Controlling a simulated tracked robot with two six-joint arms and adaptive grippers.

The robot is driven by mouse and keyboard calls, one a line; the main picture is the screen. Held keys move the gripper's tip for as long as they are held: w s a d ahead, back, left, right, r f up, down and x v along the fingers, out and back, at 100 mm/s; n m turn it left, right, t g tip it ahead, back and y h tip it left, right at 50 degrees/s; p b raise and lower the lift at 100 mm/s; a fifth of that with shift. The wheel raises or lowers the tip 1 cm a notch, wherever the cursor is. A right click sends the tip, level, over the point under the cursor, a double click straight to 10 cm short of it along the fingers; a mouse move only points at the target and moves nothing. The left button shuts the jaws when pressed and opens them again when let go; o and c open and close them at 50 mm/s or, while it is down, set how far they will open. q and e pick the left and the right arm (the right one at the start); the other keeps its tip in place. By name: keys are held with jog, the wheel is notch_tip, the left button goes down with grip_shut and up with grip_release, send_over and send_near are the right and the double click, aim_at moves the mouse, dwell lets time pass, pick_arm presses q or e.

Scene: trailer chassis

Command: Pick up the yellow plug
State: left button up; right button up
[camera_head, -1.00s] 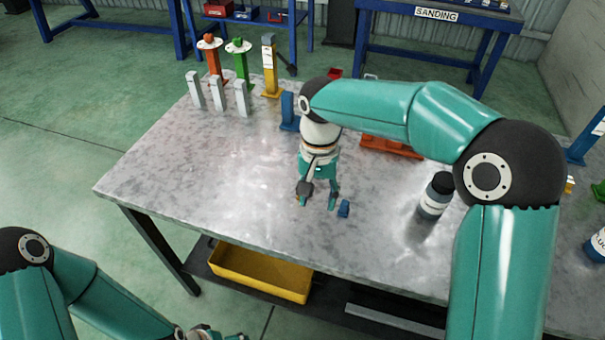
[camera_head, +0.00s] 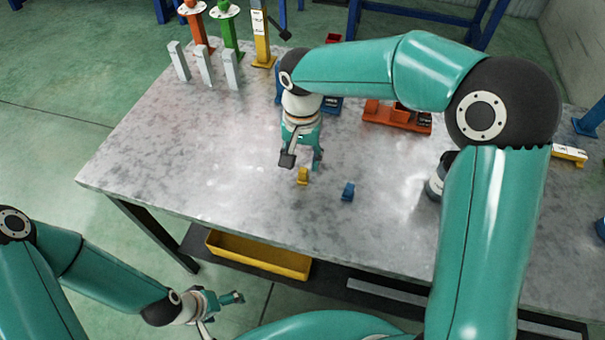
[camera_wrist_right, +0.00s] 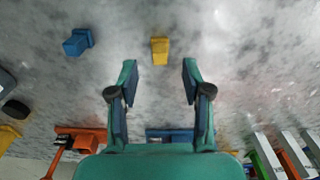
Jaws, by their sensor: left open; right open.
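The small yellow plug (camera_head: 303,176) stands on the grey metal table (camera_head: 200,170), near its middle. It also shows in the right wrist view (camera_wrist_right: 160,50), ahead of the fingertips and roughly centred between them. My right gripper (camera_head: 303,161) is open and empty just behind the plug, apart from it; its two spread fingers show in the right wrist view (camera_wrist_right: 157,75). A blue plug (camera_head: 348,191) lies to the right of the yellow one and shows at upper left in the right wrist view (camera_wrist_right: 79,42). My left gripper (camera_head: 222,308) is open and empty, in front of the table at lower left.
Grey blocks (camera_head: 205,65) and orange, green and yellow stands (camera_head: 262,40) are at the table's back left. An orange holder (camera_head: 397,116) is behind to the right. A dark-capped bottle (camera_head: 437,178) stands right. A yellow bin (camera_head: 258,255) is below the table. The table's left front is clear.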

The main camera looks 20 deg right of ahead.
aim_at(303, 172)
jog(key=shift+d+f+p, duration=0.1)
jog(key=shift+f+p, duration=0.55)
jog(key=shift+f, duration=2.5)
jog(key=c, duration=0.9)
